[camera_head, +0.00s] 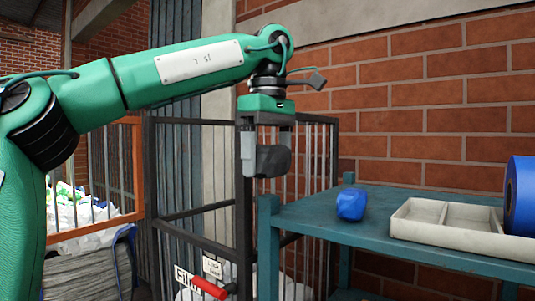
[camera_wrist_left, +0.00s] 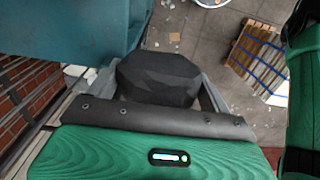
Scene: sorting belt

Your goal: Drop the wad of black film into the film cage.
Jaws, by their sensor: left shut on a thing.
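My left gripper (camera_head: 262,150) hangs fingers-down from the green arm and is shut on the wad of black film (camera_head: 273,161). The wad also shows in the left wrist view (camera_wrist_left: 158,78) as a dark faceted lump between the two grey fingers. In the head view the wad overlaps the cage's upper part, near a corner post. I cannot tell whether it is above the cage's inside or in front of it. My right gripper is not in view.
A teal shelf (camera_head: 310,215) stands right of the cage, with a blue lump (camera_head: 350,204), a pale divided tray (camera_head: 409,228) and a blue roll (camera_head: 520,195). An orange-framed cage (camera_head: 138,165) with white bags stands left. A pallet load (camera_wrist_left: 255,58) lies on the floor.

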